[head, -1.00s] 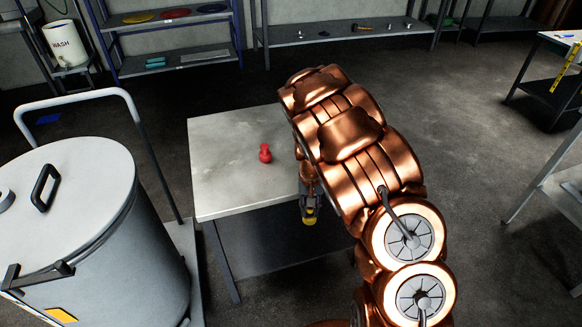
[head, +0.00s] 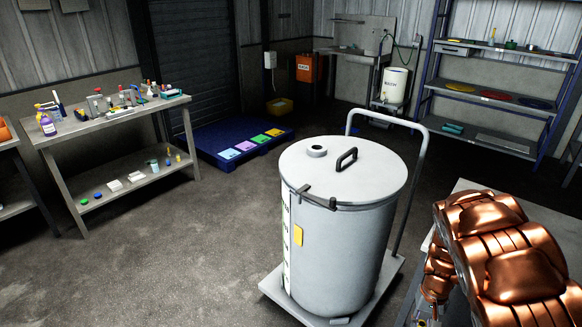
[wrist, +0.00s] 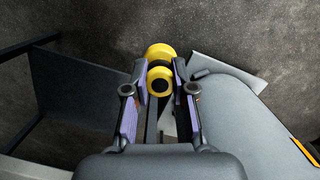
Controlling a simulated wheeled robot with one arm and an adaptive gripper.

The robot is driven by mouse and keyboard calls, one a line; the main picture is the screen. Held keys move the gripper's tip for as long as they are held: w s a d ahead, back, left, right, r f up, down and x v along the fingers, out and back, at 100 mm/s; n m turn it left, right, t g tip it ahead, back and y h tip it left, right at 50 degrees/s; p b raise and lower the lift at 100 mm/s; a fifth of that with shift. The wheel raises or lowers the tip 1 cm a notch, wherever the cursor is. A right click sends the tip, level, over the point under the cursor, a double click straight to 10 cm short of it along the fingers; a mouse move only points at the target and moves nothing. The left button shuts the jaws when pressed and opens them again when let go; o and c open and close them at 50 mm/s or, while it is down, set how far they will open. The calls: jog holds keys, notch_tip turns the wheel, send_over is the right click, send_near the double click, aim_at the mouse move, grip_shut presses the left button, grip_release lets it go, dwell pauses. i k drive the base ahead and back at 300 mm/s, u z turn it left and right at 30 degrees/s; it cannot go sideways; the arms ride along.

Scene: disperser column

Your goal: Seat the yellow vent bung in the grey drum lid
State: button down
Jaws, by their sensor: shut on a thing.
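The yellow vent bung (wrist: 160,78) is held between the two fingers of my gripper (wrist: 161,88) in the wrist view, with its wider round part beyond the fingertips. In the head view my gripper (head: 431,308) is low at the lower right, beside the drum and well below its lid; the bung is hard to make out there. The grey drum lid (head: 370,172) lies flat on the drum. A raised round collar with a dark opening (head: 317,151) is on its left part, apart from the bung.
A black handle (head: 347,159) stands on the lid, and a clamp (head: 318,197) sits at its front rim. The drum (head: 340,260) stands on a trolley with a tall pale push bar (head: 420,150). A worktable (head: 470,186) is at right. The floor at left is open.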

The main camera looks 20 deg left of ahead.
aim_at(352, 170)
jog(key=u, duration=0.65)
jog(key=k, duration=0.9)
jog(key=u, duration=1.05)
jog(key=i, duration=0.95)
jog(key=u, duration=0.5)
jog(key=i, duration=2.85)
jog(key=z, duration=1.1)
jog(key=i, duration=0.85)
jog(key=z, duration=0.9)
